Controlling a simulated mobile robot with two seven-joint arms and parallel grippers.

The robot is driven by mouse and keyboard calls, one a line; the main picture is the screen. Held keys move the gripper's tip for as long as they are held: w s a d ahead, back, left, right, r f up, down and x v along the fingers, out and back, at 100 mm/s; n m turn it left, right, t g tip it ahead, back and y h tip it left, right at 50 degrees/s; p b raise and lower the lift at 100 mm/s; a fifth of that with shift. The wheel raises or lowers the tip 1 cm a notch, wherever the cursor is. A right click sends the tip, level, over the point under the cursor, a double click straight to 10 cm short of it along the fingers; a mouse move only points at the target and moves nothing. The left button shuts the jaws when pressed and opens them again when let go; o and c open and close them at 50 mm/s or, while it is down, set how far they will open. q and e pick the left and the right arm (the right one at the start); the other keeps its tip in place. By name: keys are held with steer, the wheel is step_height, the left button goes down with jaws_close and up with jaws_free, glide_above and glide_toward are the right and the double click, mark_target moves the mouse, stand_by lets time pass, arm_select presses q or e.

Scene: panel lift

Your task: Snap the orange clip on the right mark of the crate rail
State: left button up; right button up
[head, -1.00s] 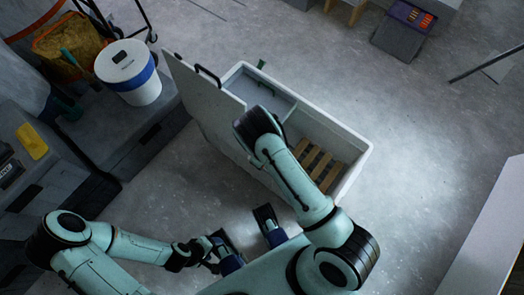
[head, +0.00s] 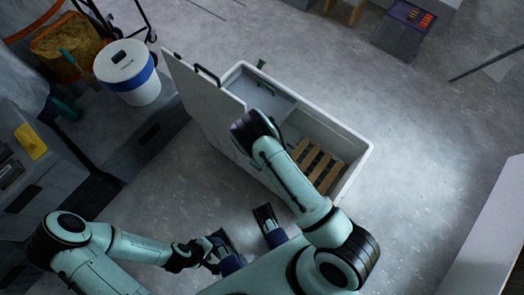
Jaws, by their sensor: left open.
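The white open crate (head: 356,168) stands in the middle, its large white panel (head: 188,90) leaning up on its left side. Its rim shows, but I cannot make out a rail mark on it. Wooden slats (head: 317,163) lie inside on the right. I cannot pick out an orange clip for certain; small orange pieces (head: 420,17) lie in a purple-topped box at the back right. My left gripper (head: 209,254) is open and low, in front of the crate and apart from it. My right arm reaches over the crate's near side; its gripper is hidden.
A white bucket (head: 128,75) with a blue band stands left of the crate. A grey box with a yellow item (head: 31,141) is at the far left. The purple-topped grey box (head: 400,38) stands at the back right. The floor right of the crate is clear.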

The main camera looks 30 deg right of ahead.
stand_by(0.4)
steer(key=o, duration=1)
arm_select(q)
steer(key=shift+r, duration=0.1)
steer(key=shift+g, duration=0.4)
steer(key=r+p, duration=0.1)
steer(key=s+r+p, duration=0.1)
steer(key=p, duration=0.1)
steer(key=r+p, duration=0.1)
steer(key=shift+s+r+p, duration=0.25)
steer(key=shift+r+p, duration=0.15)
arm_select(e)
step_height(320, 180, up, 13)
steer(key=shift+r, duration=0.2)
